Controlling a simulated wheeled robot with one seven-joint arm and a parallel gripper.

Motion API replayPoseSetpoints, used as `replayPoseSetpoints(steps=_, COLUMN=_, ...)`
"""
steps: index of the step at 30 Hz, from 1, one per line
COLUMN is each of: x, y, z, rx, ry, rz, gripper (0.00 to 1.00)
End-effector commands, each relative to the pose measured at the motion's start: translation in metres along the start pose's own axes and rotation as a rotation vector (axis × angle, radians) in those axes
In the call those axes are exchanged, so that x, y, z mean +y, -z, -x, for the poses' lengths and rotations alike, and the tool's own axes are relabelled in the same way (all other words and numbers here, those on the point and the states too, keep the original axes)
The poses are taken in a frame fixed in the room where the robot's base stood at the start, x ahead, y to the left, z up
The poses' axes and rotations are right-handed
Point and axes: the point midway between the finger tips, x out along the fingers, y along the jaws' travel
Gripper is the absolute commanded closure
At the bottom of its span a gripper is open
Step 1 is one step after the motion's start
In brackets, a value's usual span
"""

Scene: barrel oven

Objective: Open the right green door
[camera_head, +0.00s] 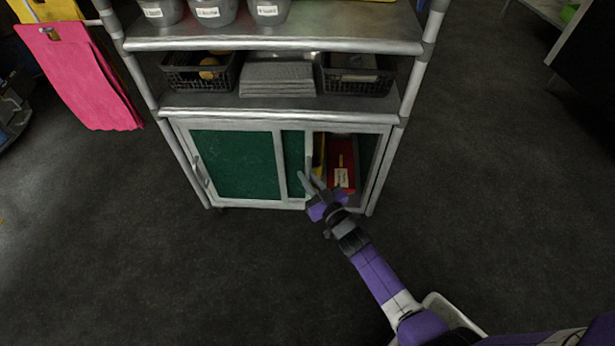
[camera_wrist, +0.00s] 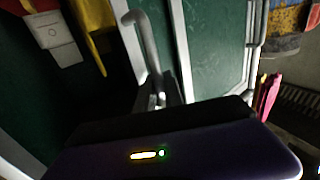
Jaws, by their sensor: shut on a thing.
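The right green door (camera_head: 293,151) of the low cabinet is slid partly left and overlaps the left green door (camera_head: 235,165). A gap stands open on its right side. My gripper (camera_head: 311,184) is at the door's right frame edge, shut on the grey bar handle (camera_wrist: 147,42). In the wrist view the handle rises beyond the gripper (camera_wrist: 170,98), whose fingertips are partly hidden by its dark body. The right door's green panel (camera_wrist: 160,28) shows beside the handle.
Inside the gap are a red item (camera_head: 341,178) with a pale label and something yellow (camera_head: 319,150). Shelves above hold black baskets (camera_head: 357,76) and a grey stack (camera_head: 277,79). Pink sheets (camera_head: 85,78) hang at left. The floor in front is clear.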

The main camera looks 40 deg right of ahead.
Motion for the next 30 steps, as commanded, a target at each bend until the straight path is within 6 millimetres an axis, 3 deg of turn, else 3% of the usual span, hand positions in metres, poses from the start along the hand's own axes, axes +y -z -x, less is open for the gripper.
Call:
replayPoseSetpoints(steps=2, x=-0.001, y=-0.001, z=0.0, rx=-0.001, ry=0.002, rz=0.0, gripper=1.0)
replayPoseSetpoints(steps=3, x=-0.001, y=-0.001, z=0.0, rx=-0.001, ry=0.002, rz=0.0, gripper=0.8)
replayPoseSetpoints(steps=4, x=-0.001, y=-0.001, z=0.0, rx=-0.001, ry=0.002, rz=0.0, gripper=0.79)
replayPoseSetpoints(steps=14, x=0.0, y=0.0, z=0.003, rx=-0.001, ry=0.001, rz=0.0, gripper=0.79)
replayPoseSetpoints(steps=30, x=-0.001, y=0.0, z=0.074, rx=-0.002, ry=0.001, rz=0.0, gripper=0.79)
